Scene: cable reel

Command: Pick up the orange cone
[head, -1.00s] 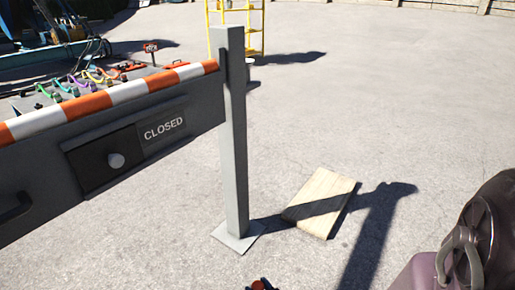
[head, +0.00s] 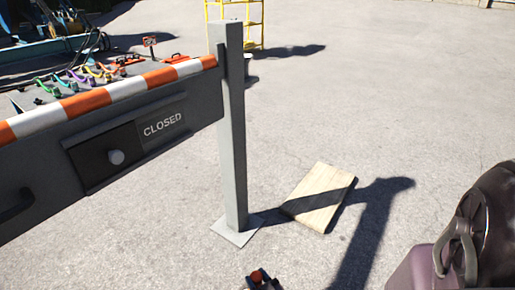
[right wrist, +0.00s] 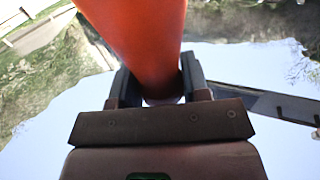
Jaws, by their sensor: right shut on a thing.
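The orange cone (right wrist: 135,35) fills the upper middle of the right wrist view, its narrow end between the two dark fingers of my right gripper (right wrist: 155,88). The fingers are shut on it from both sides; its other end is cut off by the frame. My left gripper is not in view.
A barrier (head: 95,160) with an orange-and-white top and a CLOSED sign stands left, beside a grey post (head: 233,130). A wooden board (head: 320,185) lies on the pavement. A yellow frame (head: 262,25) stands behind.

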